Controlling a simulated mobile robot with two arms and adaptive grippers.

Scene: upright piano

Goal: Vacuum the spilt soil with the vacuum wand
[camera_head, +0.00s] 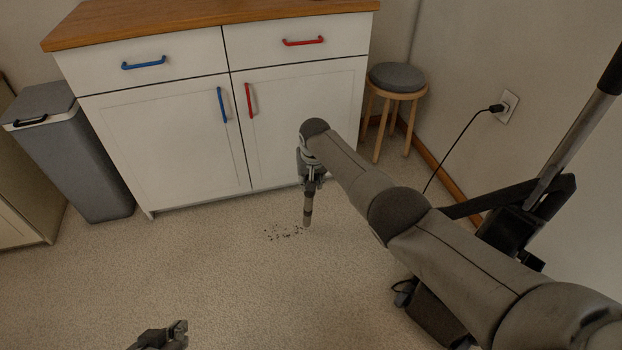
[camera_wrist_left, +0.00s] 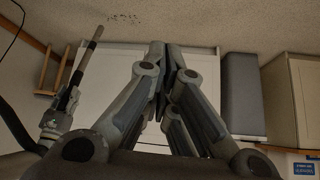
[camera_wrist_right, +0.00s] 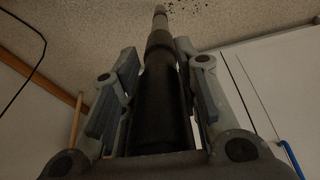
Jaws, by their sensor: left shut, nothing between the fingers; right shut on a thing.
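The spilt soil (camera_head: 285,233) is a patch of small dark crumbs on the carpet in front of the cabinet. It also shows at the top of the left wrist view (camera_wrist_left: 122,18) and right wrist view (camera_wrist_right: 203,58). My right gripper (camera_head: 311,187) is shut on the vacuum wand (camera_head: 307,214), a dark tube with a paler tip pointing down. The wand's tip is just right of the soil; I cannot tell if it touches the floor. In the right wrist view the wand (camera_wrist_right: 160,105) lies between the fingers. My left gripper (camera_head: 178,332) is shut and empty, low in the head view.
A white cabinet (camera_head: 170,145) with blue and red handles stands behind the soil. A grey bin (camera_head: 75,150) is at left, a stool (camera_head: 397,80) at right. A black cord runs from the wall socket (camera_head: 508,106) behind my right arm. Carpet left of the soil is clear.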

